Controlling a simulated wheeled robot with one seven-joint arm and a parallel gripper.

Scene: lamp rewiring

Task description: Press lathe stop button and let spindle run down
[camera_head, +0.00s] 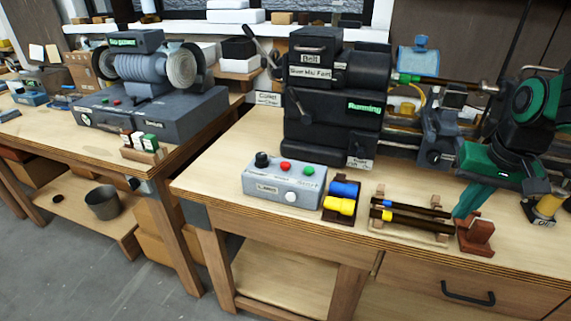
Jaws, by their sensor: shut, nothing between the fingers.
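The lathe (333,143) stands on the right bench, with a dark headstock and a lit green sign reading "Running". A grey control box (262,190) sits at the front left of that bench. It has a black knob (262,160), a red button (285,167), a green button (308,171) and a white button (291,197) on its front. My gripper (466,212) is at the right, well apart from the box. Its teal fingers point down and look shut and empty, just above or behind a red-brown block. Whether the spindle turns cannot be told from this one frame.
Right of the box are a rack with blue and yellow spools (341,198) and a wooden rack of dark rods (408,217). The red-brown block (476,236) stands near the front edge. A bench grinder (140,75) is on the left bench, across a gap.

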